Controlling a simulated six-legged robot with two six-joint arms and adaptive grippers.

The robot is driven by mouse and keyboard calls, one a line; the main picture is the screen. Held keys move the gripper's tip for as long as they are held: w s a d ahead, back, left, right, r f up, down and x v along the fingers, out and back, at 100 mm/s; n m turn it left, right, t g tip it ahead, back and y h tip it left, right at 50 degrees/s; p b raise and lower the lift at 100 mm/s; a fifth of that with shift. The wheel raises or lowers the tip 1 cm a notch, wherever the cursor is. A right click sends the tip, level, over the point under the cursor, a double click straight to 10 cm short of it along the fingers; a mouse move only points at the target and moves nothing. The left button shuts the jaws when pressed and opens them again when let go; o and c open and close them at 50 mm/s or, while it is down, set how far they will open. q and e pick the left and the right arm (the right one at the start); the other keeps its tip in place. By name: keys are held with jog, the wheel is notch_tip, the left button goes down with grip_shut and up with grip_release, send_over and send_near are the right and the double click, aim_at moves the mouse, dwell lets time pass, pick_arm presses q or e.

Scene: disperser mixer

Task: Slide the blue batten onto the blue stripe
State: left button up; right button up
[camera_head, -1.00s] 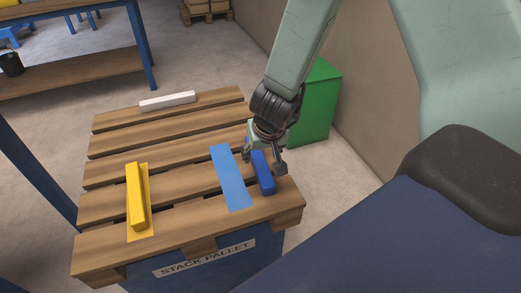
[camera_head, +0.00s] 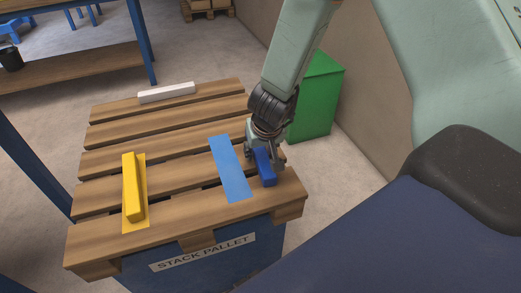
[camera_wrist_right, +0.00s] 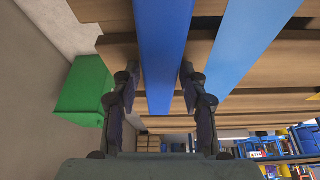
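The blue batten (camera_head: 266,171) lies on the pallet's slats near the right edge. The flat blue stripe (camera_head: 231,170) lies to its left, roughly parallel, with a narrow strip of bare wood between. My right gripper (camera_head: 264,158) is down at the batten's far part, one finger on each side. My left gripper is not in view.
A yellow batten (camera_head: 133,188) rests on a yellow stripe (camera_head: 142,213) at the pallet's left. A white batten (camera_head: 166,92) lies at the far edge. The slatted pallet (camera_head: 190,232) has gaps between boards. A green box (camera_head: 320,100) stands behind on the right.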

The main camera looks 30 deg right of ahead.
aim_at(227, 162)
grip_shut()
jog(key=shift+w+a, duration=0.1)
jog(key=shift+w+a, duration=0.2)
jog(key=shift+a, duration=0.4)
jog(key=shift+w+a, duration=0.2)
jog(key=shift+a, duration=0.4)
jog(key=shift+w+a, duration=0.25)
jog(key=shift+a, duration=0.45)
jog(key=shift+w+a, duration=0.2)
jog(key=shift+a, duration=0.45)
jog(key=shift+w+a+p, duration=0.2)
jog(key=shift+w+a, duration=0.05)
jog(key=shift+a, duration=0.5)
jog(key=shift+w+a+p, duration=0.2)
jog(key=shift+w+a, duration=0.05)
jog(key=shift+a, duration=0.45)
jog(key=shift+o, duration=2)
grip_release()
